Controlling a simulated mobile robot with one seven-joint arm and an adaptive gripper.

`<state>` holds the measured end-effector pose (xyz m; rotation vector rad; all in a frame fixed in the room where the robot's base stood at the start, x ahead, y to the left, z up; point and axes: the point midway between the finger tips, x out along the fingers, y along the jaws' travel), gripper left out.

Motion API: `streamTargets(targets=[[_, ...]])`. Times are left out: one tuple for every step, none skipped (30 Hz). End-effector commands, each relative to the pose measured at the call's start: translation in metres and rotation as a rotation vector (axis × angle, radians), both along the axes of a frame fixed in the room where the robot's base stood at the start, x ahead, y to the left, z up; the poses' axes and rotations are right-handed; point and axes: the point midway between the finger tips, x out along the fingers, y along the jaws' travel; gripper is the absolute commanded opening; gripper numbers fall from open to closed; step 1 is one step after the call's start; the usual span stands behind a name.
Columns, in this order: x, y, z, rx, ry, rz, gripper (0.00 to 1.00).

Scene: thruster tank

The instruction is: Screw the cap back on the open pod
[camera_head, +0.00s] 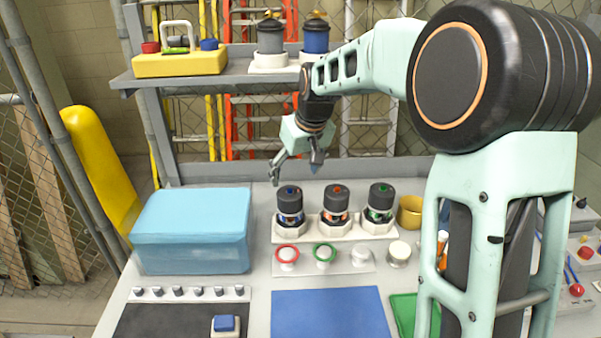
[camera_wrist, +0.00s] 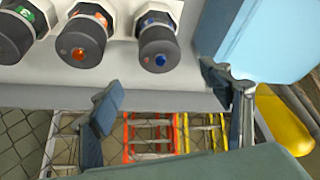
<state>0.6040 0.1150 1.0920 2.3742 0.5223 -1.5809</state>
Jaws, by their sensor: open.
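Three pods stand upright in white hexagonal seats on the table. The blue-marked pod (camera_head: 290,206) is at left, the orange-marked pod (camera_head: 335,205) in the middle, the green-marked pod (camera_head: 380,202) at right. All three show dark tops; I cannot tell which is the open one. They also show in the wrist view: blue (camera_wrist: 158,48), orange (camera_wrist: 82,42), green (camera_wrist: 14,36). My gripper (camera_head: 296,167) is open and empty, above and behind the blue pod, touching nothing. Its spread fingers (camera_wrist: 163,85) show in the wrist view. I cannot make out a loose cap for certain.
A pale strip (camera_head: 325,266) before the pods holds several round pieces, including a red-ringed one (camera_head: 288,255) and a green-ringed one (camera_head: 325,253). A blue box (camera_head: 192,232) stands left, a brass cup (camera_head: 410,212) right. A shelf (camera_head: 240,72) is behind. The blue mat (camera_head: 330,315) is clear.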

Motion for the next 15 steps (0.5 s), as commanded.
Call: streamTargets(targets=[[0.001,0.001,-0.006,0.000,0.004,0.001,0.72],[0.003,0.002,-0.010,0.001,0.004,0.000,0.72],[0.004,0.003,-0.015,0.001,0.006,-0.001,0.72],[0.006,0.004,-0.020,0.001,0.006,-0.001,0.72],[0.008,0.005,-0.025,0.001,0.006,-0.001,0.72],[0.011,0.006,-0.032,0.001,0.007,-0.001,0.72],[0.013,0.006,-0.038,0.000,0.007,-0.001,0.72],[0.015,0.007,-0.043,0.000,0.007,-0.001,0.72],[0.017,0.008,-0.050,0.001,0.007,-0.002,0.72],[0.019,0.009,-0.055,0.002,0.006,-0.003,0.72],[0.021,0.010,-0.059,0.002,0.006,-0.003,0.72],[0.024,0.012,-0.066,0.001,0.006,-0.003,0.72],[0.025,0.012,-0.070,0.001,0.005,-0.002,0.72],[0.026,0.013,-0.074,0.001,0.006,-0.002,0.72],[0.029,0.014,-0.078,0.001,0.005,-0.002,0.72]])
